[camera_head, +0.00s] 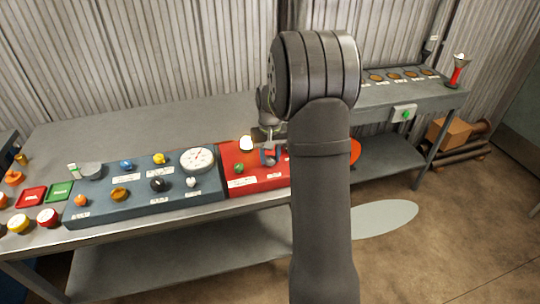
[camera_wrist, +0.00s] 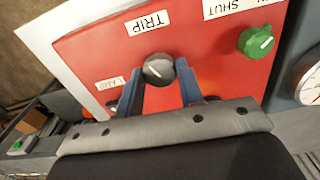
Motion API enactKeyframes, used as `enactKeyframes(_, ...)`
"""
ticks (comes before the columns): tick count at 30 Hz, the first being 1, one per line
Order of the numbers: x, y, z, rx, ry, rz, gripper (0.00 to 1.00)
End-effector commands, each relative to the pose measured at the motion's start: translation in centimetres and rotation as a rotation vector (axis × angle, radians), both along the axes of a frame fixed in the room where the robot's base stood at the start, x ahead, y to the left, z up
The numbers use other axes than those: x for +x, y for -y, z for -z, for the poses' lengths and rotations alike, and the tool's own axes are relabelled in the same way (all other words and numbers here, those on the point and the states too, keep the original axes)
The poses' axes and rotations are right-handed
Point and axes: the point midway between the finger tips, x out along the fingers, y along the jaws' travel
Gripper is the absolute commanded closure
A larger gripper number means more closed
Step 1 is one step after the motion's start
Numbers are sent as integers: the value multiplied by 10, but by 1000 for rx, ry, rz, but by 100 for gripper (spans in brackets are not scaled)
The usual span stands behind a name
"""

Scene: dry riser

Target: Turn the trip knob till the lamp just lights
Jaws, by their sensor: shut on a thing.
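The trip knob (camera_wrist: 158,69) is a dark grey round knob with a pale pointer mark, on a red panel (camera_wrist: 95,55). The TRIP label (camera_wrist: 147,23) lies just above it in the wrist view. My gripper (camera_wrist: 158,76) has its two blue fingers shut on the knob, one at each side. In the head view my gripper (camera_head: 269,157) is down at the red panel (camera_head: 258,182), and my arm hides the panel's right part. A pale, bright white dome (camera_head: 246,143) stands at the panel's back edge, possibly the lamp; I cannot tell whether it is lit.
A green knob (camera_wrist: 256,42) with a SHUT label is close by on the red panel. A blue-grey panel (camera_head: 140,208) with several knobs and a white dial gauge (camera_head: 198,159) adjoins it. The bench (camera_head: 130,130) is clear behind the panels.

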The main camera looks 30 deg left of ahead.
Motion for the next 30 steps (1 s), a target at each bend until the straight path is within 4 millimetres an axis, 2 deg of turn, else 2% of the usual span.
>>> enactKeyframes(11, 0, 0, -1, 1, 1, 5, 89)
enactKeyframes(12, 0, 0, -1, 1, 1, 5, 60)
enactKeyframes(15, 0, 0, -1, 1, 1, 4, 44)
enactKeyframes(25, 0, 0, -4, 1, 1, 4, 44)
enactKeyframes(30, 1, 0, -27, 3, 3, 4, 44)
